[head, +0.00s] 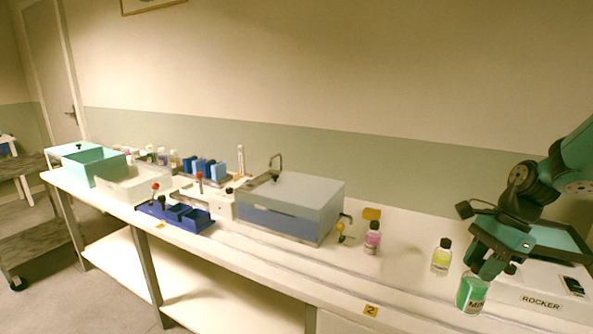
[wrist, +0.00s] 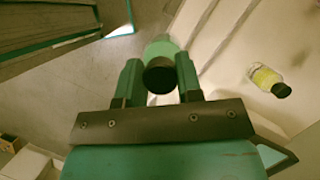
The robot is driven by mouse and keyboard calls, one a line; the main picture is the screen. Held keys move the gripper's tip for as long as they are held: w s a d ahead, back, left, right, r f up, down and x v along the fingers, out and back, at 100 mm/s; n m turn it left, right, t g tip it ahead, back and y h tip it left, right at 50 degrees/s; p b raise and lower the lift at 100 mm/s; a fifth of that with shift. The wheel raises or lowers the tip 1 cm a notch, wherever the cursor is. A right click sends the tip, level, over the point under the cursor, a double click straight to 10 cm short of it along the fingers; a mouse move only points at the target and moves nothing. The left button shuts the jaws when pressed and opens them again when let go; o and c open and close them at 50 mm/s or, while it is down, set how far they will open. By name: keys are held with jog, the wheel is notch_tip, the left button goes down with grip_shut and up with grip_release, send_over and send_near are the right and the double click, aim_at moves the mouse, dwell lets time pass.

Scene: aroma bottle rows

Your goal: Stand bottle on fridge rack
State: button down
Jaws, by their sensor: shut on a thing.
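A green bottle (head: 472,294) with a "MIN" label is held at the right of the head view. My gripper (head: 488,266) is shut on its top and points down. In the wrist view, the bottle's black cap (wrist: 159,77) and pale green body (wrist: 160,47) lie between the two fingers of my gripper (wrist: 157,75). I cannot tell whether its base touches the bench. A yellow bottle (head: 441,258) with a black cap stands just left of it, apart from my gripper. A pink bottle (head: 373,238) stands further left. I cannot make out a fridge rack.
A machine marked ROCKER (head: 541,301) stands at the right. A grey-lidded blue box (head: 290,203) stands mid-bench. Blue trays (head: 187,218), a teal crate (head: 94,166) and more bottles (head: 162,157) are further left. The bench's front strip is mostly clear.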

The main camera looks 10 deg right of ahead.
jog(key=a+f+n+g+h, duration=0.2)
jog(key=a+f+n, duration=0.4)
jog(key=f+n, duration=0.3)
jog(key=a+f+n+g+h, duration=0.2)
jog(key=a+f+n, duration=0.5)
jog(key=f, duration=0.3)
jog(key=shift+a+f+n+g, duration=0.2)
jog(key=shift+f+n+g, duration=0.15)
jog(key=shift+n, duration=0.55)
jog(key=shift+s, duration=0.1)
